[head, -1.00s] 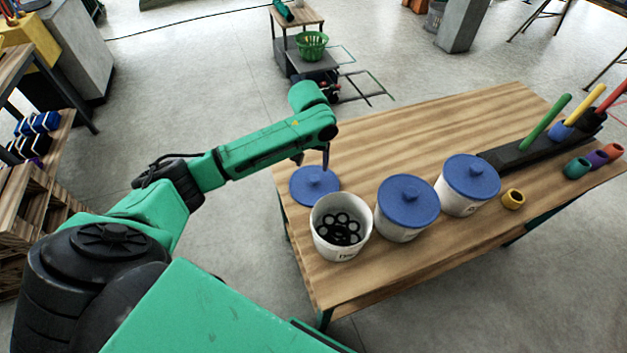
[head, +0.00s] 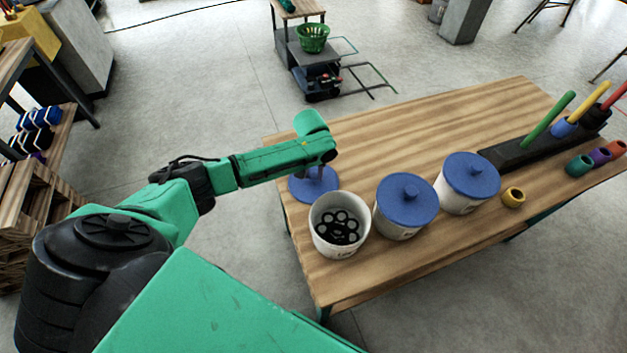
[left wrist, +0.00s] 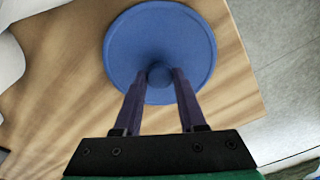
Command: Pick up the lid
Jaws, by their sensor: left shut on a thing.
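The loose blue lid (head: 316,186) lies on the wooden table at its left end, behind the open white bucket (head: 338,226). In the left wrist view the round lid (left wrist: 150,35) has a small knob at its middle. My left gripper (left wrist: 159,75) is over the lid, its two dark fingers shut on the knob from both sides. The open bucket holds several dark rings. My right gripper is not in view.
Two white buckets with blue lids, one in the middle (head: 406,207) and one to the right (head: 467,183), stand beside the open bucket. A yellow ring (head: 513,196) and a black rack (head: 540,143) with coloured rods are further right. The table's back half is clear.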

